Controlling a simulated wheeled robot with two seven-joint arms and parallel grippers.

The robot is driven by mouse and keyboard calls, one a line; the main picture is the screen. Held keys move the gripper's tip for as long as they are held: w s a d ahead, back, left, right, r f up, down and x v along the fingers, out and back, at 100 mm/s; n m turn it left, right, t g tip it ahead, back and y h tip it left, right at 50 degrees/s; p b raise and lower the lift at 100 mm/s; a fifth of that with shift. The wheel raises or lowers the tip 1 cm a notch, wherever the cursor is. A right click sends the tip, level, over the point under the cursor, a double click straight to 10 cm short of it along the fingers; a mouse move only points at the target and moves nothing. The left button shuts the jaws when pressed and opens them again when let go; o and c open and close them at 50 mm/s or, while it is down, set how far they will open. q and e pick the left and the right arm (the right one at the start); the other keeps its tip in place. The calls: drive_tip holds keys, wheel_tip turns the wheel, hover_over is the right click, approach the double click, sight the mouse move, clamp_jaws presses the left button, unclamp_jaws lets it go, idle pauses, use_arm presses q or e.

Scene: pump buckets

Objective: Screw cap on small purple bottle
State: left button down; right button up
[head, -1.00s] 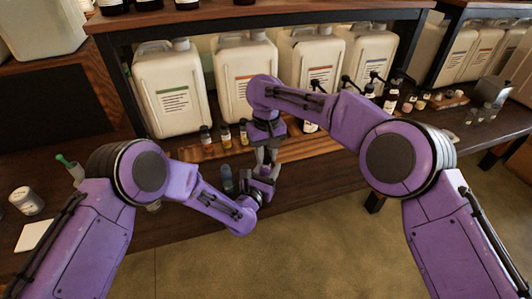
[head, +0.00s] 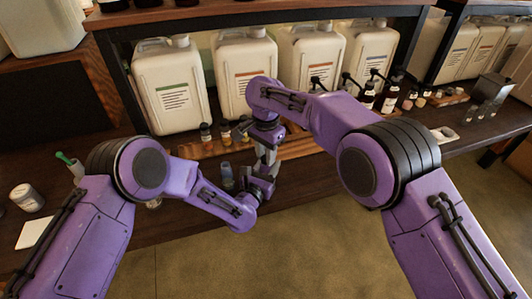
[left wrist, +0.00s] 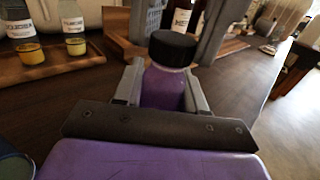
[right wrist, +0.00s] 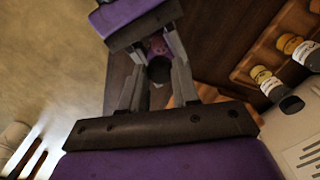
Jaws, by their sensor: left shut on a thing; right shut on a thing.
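The small purple bottle (left wrist: 163,88) stands between the fingers of my left gripper (left wrist: 160,92), which is shut on its body. The black cap (left wrist: 172,48) sits on top of the bottle in the left wrist view; whether its thread is fully seated cannot be told. My right gripper (right wrist: 155,75) is shut on the cap (right wrist: 159,69) from above, with the purple bottle (right wrist: 157,45) beyond it in the right wrist view. In the head view my left gripper (head: 260,184) and right gripper (head: 267,160) meet above the counter's front edge, and bottle and cap are mostly hidden.
Several white jugs (head: 247,75) stand along the back. Small vials (head: 206,132) stand on a wooden tray (head: 208,149) behind my grippers. A dark glass (head: 227,176) stands close left of them. A white jar (head: 25,197) is at far left. Pump bottles (head: 390,97) stand at right.

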drive_tip(key=m, duration=0.3)
drive_tip(key=shift+m, duration=0.4)
drive_tip(key=o, duration=1)
drive_tip(key=shift+r, duration=2.25)
drive_tip(key=shift+c, duration=0.3)
